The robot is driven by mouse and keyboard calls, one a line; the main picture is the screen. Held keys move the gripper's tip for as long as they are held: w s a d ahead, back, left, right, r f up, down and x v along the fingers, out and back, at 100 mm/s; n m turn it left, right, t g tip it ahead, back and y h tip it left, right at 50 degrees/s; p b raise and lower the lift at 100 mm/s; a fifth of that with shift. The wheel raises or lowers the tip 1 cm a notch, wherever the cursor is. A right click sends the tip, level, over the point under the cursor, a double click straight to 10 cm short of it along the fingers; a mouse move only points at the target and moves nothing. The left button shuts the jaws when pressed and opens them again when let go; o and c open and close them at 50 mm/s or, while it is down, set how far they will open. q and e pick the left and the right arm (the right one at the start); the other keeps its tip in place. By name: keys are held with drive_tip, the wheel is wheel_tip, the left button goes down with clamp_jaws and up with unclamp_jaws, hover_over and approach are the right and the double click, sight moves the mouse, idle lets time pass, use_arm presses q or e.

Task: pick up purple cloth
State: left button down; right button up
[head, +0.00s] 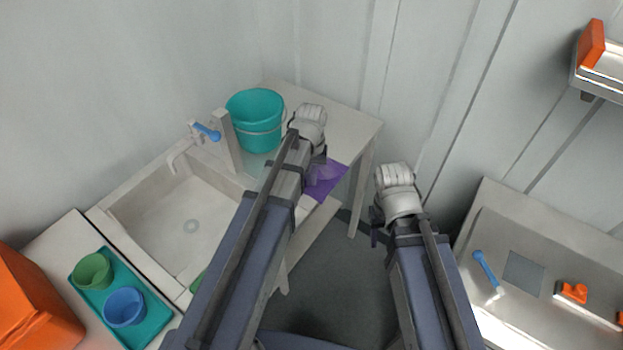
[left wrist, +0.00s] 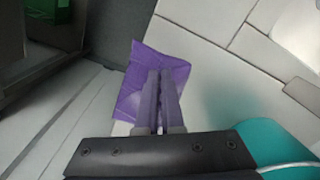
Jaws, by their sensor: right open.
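The purple cloth (head: 325,181) lies at the front edge of the pale counter, right of the sink, with a raised fold in the head view. In the left wrist view the cloth (left wrist: 140,85) spreads around the fingertips, with creases running from them. My left gripper (head: 316,168) is over the cloth; its two fingers (left wrist: 160,78) are close together and look shut on it. The fingers and arm hide part of the cloth. My right gripper (head: 378,228) is open and empty, in the air right of the counter, away from the cloth.
A teal bucket (head: 257,121) stands behind my left gripper. The sink (head: 160,222) is to the left, with a tray (head: 152,325) holding a green cup (head: 93,271) and a blue cup (head: 124,307). Another counter (head: 500,215) with tools is at the right.

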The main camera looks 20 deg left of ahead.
wheel_tip(320, 180, up, 26)
drive_tip(key=p, duration=2.4)
